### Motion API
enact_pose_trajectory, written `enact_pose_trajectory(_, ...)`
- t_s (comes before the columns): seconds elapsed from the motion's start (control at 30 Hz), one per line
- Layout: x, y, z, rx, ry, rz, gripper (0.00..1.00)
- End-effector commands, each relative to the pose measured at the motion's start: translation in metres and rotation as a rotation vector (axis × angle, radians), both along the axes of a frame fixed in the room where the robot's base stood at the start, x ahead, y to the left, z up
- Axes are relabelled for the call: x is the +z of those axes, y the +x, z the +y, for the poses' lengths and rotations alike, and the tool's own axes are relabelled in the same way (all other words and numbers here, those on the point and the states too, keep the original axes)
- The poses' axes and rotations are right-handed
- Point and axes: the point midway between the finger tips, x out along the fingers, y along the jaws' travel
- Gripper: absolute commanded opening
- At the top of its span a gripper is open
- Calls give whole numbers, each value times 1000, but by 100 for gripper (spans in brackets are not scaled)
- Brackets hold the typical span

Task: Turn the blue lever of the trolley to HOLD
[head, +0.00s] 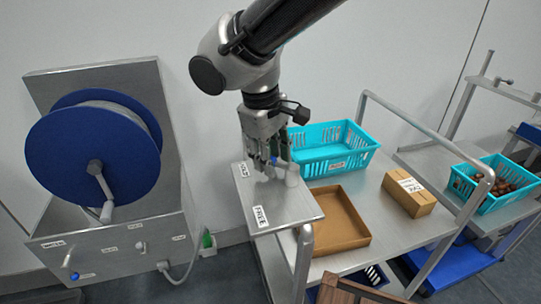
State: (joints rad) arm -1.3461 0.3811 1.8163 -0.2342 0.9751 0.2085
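The trolley (328,262) is a grey metal one with a steel plate (290,208) at its left end. The plate carries a FREE label (260,216) at the front and a second, smaller label (243,170) at the back left, too small to read surely. My gripper (268,166) points down over the back of the plate. A small blue part, seemingly the blue lever (274,160), shows at its fingertips, beside a pale grey post (292,176). The fingers hide most of the lever, so its direction and any grip on it cannot be told.
On the trolley are a teal basket (335,169), an open cardboard tray (345,243) and a closed carton (408,193). A tubular handle (425,130) rises at the right. A second trolley holds a teal basket of dates (491,205). A blue reel (78,155) stands left.

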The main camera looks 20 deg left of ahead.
Motion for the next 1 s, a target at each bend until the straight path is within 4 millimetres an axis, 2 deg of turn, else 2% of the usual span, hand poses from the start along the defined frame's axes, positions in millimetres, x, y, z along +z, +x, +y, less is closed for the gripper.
enact_pose_trajectory(0.3,1,-1,1,2,3,0,45)
enact_pose_trajectory(0.43,11,-2,3,2,5,0,45)
enact_pose_trajectory(0.8,87,-16,6,1,5,0,45)
enact_pose_trajectory(1.0,113,-21,8,2,4,0,45)
